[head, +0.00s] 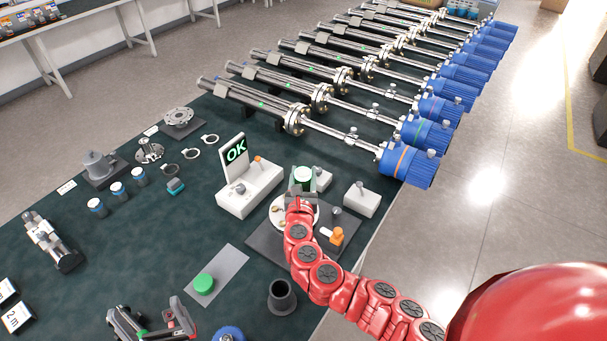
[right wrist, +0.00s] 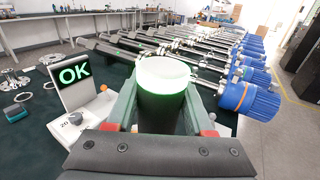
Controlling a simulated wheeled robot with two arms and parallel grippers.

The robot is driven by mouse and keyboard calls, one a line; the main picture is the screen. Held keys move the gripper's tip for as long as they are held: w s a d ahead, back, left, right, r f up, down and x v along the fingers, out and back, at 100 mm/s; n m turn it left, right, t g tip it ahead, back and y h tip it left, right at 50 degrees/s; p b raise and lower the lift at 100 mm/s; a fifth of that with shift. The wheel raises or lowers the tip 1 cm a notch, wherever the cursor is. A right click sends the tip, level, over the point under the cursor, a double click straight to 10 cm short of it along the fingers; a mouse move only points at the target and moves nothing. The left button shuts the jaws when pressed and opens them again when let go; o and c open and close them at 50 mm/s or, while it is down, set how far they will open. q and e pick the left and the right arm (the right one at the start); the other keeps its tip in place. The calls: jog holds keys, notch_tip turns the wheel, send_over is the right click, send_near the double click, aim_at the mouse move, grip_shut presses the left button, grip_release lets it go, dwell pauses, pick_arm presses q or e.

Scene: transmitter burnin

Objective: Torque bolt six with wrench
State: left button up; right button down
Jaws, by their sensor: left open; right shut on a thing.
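My right gripper (head: 302,196) is shut on a dark green upright cylinder (head: 303,177) with a glowing pale green top, which seems to be the wrench. It fills the space between the fingers in the right wrist view (right wrist: 164,95). It stands over a round metal flange (head: 281,213) on a dark plate. The gripper and wrench hide part of the flange, and the wrench's lower end and bolt six cannot be made out. My left gripper (head: 152,322) is open and empty at the lower left, partly cut off by the frame.
A white unit with a lit OK display (head: 237,152) stands left of the wrench. A white block (head: 361,199) and orange-topped fixture (head: 337,236) are to the right. A green button (head: 204,283) and dark cup (head: 282,296) are nearer. Long metal assemblies with blue ends (head: 409,164) fill the back.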

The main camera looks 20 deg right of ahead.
jog(key=shift+s+f, duration=0.1)
jog(key=shift+f, duration=0.25)
dwell(0.5)
jog(key=shift+r, duration=0.2)
dwell(0.6)
jog(key=shift+r+p, duration=0.5)
jog(key=shift+p, duration=0.05)
notch_tip(320, 180, up, 4)
jog(key=p, duration=0.2)
jog(key=shift+f+p, duration=0.2)
jog(key=shift+p, duration=0.2)
jog(key=shift+f, duration=0.1)
